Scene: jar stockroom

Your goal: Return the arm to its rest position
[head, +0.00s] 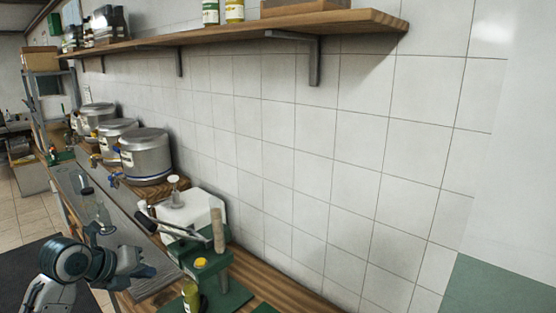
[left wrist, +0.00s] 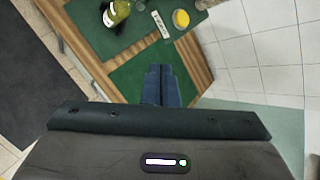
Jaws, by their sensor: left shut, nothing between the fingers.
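My left gripper (head: 148,271) is at the lower left of the head view, in front of the wooden bench. It is empty. In the left wrist view its blue-grey fingers (left wrist: 161,85) are together, with nothing between them. They show over a green mat (left wrist: 132,78) on the bench. My right gripper is not in view.
Right of the gripper stand a green press with a yellow cap (head: 200,263) and a yellow-green jar (head: 190,297). A clear bottle (head: 104,216) stands by the grey tray (head: 128,232). Steel pots (head: 146,158) line the back. A wooden shelf (head: 215,37) hangs above.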

